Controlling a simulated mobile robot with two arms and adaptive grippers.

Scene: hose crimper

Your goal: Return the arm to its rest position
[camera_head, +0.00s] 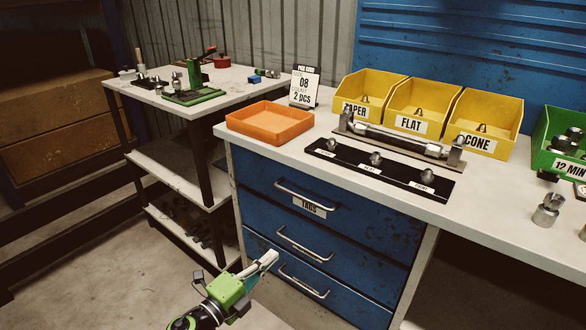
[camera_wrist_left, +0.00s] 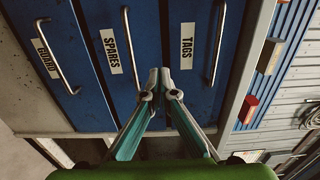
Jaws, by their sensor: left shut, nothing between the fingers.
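My left gripper (camera_head: 264,260) is low in front of the blue drawer cabinet, below the worktop level, at the bottom of the head view. Its fingers are shut with nothing between them. In the left wrist view the closed fingertips (camera_wrist_left: 160,76) meet in front of the drawer fronts, and the green gripper body shows at the bottom edge. I cannot tell the exact gap between the fingertips and the drawers. My right gripper is not in either view.
The blue cabinet (camera_head: 292,229) has several drawers with bar handles. The white worktop above holds an orange tray (camera_head: 270,124), a black labelled strip (camera_head: 383,172) with fittings, yellow bins (camera_head: 420,105) and a green bin (camera_head: 562,145). A shelved side table (camera_head: 225,90) stands left. Open floor (camera_head: 110,275) lies left of my arm.

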